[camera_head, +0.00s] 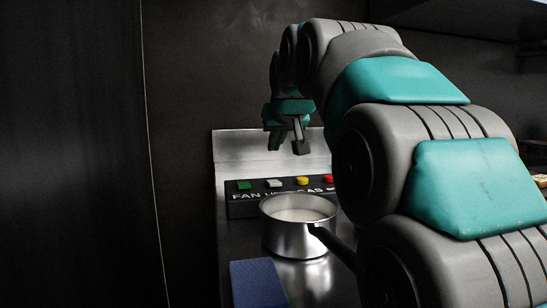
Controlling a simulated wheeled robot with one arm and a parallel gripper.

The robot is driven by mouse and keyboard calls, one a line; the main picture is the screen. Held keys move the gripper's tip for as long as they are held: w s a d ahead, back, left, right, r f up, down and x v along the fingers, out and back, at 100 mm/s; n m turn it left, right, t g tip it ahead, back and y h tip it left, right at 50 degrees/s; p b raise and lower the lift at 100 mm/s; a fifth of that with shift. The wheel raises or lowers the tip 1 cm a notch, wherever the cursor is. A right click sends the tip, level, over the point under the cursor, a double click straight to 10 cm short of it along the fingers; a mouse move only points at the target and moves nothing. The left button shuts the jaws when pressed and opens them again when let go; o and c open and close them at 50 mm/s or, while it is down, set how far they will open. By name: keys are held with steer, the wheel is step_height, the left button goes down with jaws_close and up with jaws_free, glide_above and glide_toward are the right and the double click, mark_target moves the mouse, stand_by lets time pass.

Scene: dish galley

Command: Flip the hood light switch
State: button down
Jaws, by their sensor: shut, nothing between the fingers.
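A dark control panel (242,211) stands at the back of the counter. On it are a green button (243,185), a whitish button (274,183), a yellow button (302,181) and a red button (328,179). Below them the lettering reads FAN, then a word partly covered by the pot, then GAS. The whitish button sits above the partly covered word, which may mark the light. My gripper (300,147) is shut and empty, pointing down above the panel, over the yellow button in the picture and apart from it. My arm hides the panel's right end.
A steel saucepan (283,241) with pale contents stands in front of the panel, its dark handle pointing front right. A blue cloth or sponge (258,284) lies at the front left. A pale backsplash (235,146) rises behind the panel. A dark wall is on the left.

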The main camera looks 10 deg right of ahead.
steer(key=s+r, duration=0.4)
steer(key=r, duration=0.2)
steer(key=shift+s, duration=0.25)
steer(key=shift+f, duration=0.1)
